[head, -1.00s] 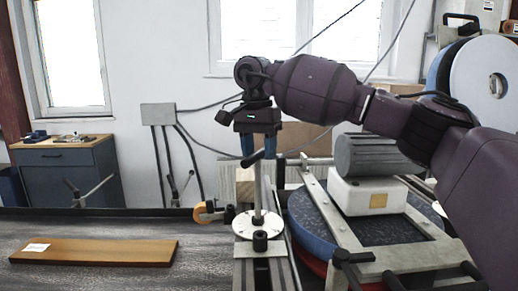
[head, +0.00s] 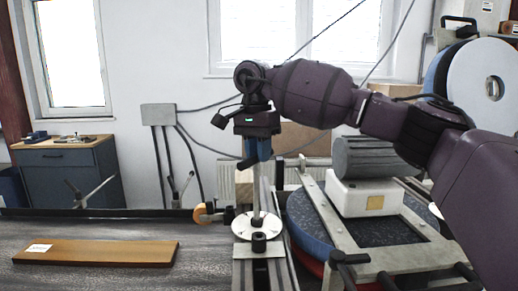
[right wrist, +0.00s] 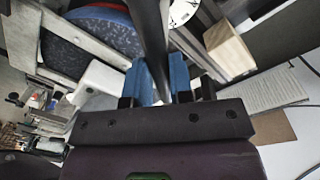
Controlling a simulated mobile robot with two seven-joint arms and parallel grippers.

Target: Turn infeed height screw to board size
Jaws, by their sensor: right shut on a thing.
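The infeed height screw (head: 257,195) stands upright on a slim metal shaft above a round white dial disc (head: 244,228). A dark cross handle (head: 243,163) sits at its top, largely covered by the fingers. My right gripper (head: 257,153) points down with its blue fingers shut on this handle. In the right wrist view, the dark bar of the handle (right wrist: 150,35) runs between the blue fingers (right wrist: 163,80), and part of the dial disc (right wrist: 183,10) shows behind. A brown board (head: 105,254) with a white label lies flat at left. My left gripper is out of view.
An orange-and-black knob (head: 206,212) sits just left of the dial. A metal frame with a grey motor (head: 375,156) and blue round pad (head: 310,225) stands at right. A wooden block (right wrist: 229,50) is close to the fingers. Space above the board is clear.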

